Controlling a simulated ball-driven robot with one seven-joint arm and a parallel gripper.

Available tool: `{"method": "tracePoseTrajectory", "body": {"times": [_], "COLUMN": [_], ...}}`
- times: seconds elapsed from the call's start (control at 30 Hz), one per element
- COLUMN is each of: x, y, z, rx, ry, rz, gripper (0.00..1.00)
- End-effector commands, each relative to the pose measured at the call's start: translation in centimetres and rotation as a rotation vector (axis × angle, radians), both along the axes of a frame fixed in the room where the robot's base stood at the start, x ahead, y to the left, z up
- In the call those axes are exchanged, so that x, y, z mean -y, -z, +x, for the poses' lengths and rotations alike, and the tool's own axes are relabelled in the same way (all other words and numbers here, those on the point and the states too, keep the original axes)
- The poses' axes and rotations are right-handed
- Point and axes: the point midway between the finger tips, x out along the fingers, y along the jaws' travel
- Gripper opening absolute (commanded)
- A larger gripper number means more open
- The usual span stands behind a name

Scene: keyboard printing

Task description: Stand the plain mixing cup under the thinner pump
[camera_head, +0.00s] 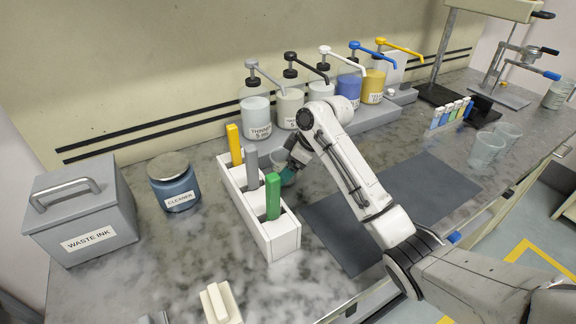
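The thinner pump (255,117), a clear bottle with a grey pump head and a THINNER label, stands at the left end of the pump row. My gripper (289,168) points down in front of the row, just right of the marker rack. A translucent cup (280,174) with a teal patch on it is at my fingers, in front of and a little right of the thinner pump. The fingers are small and partly hidden by my wrist, so I cannot tell whether they grip it. Two more translucent cups (486,150) (508,133) stand at the right.
A white rack (285,240) with yellow, grey and green upright pieces stands close left of my gripper. Other pumps (349,88) continue rightward on a grey ledge. A dark mat (330,228) lies under my arm. A cleaner jar (175,185) and waste ink box (85,212) stand left.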

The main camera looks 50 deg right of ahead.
Motion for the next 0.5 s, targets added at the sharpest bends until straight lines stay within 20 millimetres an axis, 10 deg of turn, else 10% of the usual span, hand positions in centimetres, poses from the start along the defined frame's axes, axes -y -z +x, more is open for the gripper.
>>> {"method": "tracePoseTrajectory", "body": {"times": [0.27,0.3,0.5], "x": [0.01,0.03,0.02], "y": [0.28,0.22,0.21], "z": [0.00,-0.01,-0.01], "rx": [0.000,0.000,0.000], "ry": [0.000,0.000,0.000], "rz": [0.000,0.000,0.000], "gripper": [0.50,0.89,1.00]}}
